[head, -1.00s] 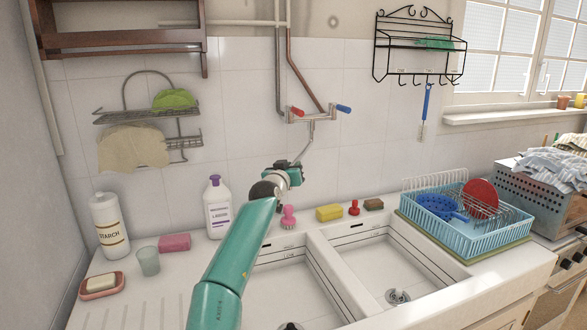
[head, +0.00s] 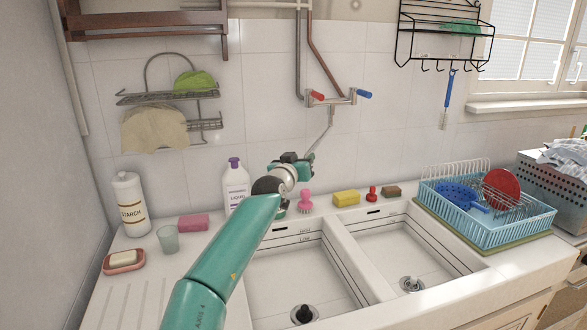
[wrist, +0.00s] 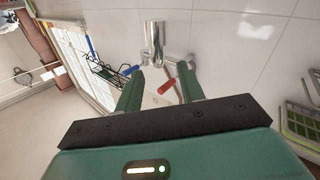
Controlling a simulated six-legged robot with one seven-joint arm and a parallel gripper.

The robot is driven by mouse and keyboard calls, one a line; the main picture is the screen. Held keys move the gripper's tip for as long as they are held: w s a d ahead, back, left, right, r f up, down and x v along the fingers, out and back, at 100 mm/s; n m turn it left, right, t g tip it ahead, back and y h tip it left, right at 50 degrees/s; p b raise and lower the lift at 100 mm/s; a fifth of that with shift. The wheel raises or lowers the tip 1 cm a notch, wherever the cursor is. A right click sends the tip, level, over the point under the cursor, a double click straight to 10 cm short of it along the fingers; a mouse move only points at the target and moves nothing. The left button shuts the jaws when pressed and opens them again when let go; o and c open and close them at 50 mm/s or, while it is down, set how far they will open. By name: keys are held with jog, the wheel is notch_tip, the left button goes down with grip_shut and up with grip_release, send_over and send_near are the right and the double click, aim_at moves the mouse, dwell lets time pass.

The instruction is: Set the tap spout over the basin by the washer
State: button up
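The chrome tap (head: 331,98) is on the tiled wall, with a red handle at left and a blue one at right. Its thin spout (head: 326,134) slants down and left toward the left basin's side; its lower end is near my gripper (head: 305,163) and partly hidden. In the wrist view my gripper (wrist: 161,76) is open, its fingers apart. The tap's red handle (wrist: 168,86) and a chrome tap part (wrist: 153,38) show between and beyond them. I cannot tell whether a finger touches the spout. The right basin (head: 400,255) is nearer the appliance at far right.
The left basin (head: 290,280) lies beside my arm. A white bottle (head: 236,188), a pink brush (head: 305,203) and a yellow sponge (head: 346,198) stand on the back ledge. A blue dish rack (head: 490,222) is right of the basins. A wire shelf (head: 165,97) hangs at left.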

jog(key=v, duration=0.6)
jog(key=shift+f, duration=0.1)
